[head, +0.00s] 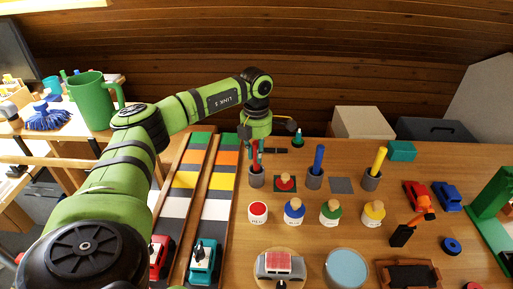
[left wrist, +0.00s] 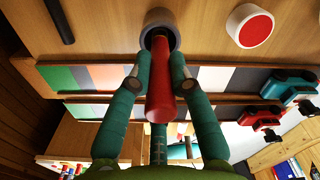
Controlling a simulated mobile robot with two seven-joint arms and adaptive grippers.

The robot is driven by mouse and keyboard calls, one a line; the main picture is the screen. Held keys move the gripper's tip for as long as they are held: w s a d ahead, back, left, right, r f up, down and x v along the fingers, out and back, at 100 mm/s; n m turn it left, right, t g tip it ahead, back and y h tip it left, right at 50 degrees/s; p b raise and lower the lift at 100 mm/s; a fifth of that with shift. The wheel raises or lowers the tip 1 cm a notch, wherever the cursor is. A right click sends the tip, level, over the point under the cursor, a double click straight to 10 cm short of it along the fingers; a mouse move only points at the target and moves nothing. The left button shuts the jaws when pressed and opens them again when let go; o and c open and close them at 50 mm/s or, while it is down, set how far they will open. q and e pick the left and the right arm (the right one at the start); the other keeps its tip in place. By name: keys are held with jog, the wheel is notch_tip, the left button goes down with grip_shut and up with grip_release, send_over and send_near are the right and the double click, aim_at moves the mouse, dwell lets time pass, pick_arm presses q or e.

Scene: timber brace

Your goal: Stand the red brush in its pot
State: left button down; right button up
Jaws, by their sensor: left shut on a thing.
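The red brush (left wrist: 160,95) is between the fingers of my left gripper (left wrist: 159,84), which is shut on it. Its lower end reaches into the mouth of a grey pot (left wrist: 160,20); how deep it sits I cannot tell. In the head view the red brush (head: 254,156) stands roughly upright over its grey pot (head: 257,181), with my left gripper (head: 258,147) just above the pot, partly hiding the brush. My right gripper is in neither view.
A blue brush (head: 319,158) and a yellow brush (head: 379,159) stand in grey pots to the right. Round paint pots, including a red-topped one (head: 258,211), sit in front. Striped lanes with a red car (head: 159,256) and a teal car (head: 203,260) lie left.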

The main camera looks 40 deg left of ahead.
pick_arm(q)
jog(key=shift+f, duration=0.1)
jog(key=c, duration=1.1)
grip_release()
jog(key=shift+o, duration=0.2)
jog(key=shift+r+p, duration=3.85)
jog(key=shift+r, duration=0.75)
jog(key=shift+f, duration=0.15)
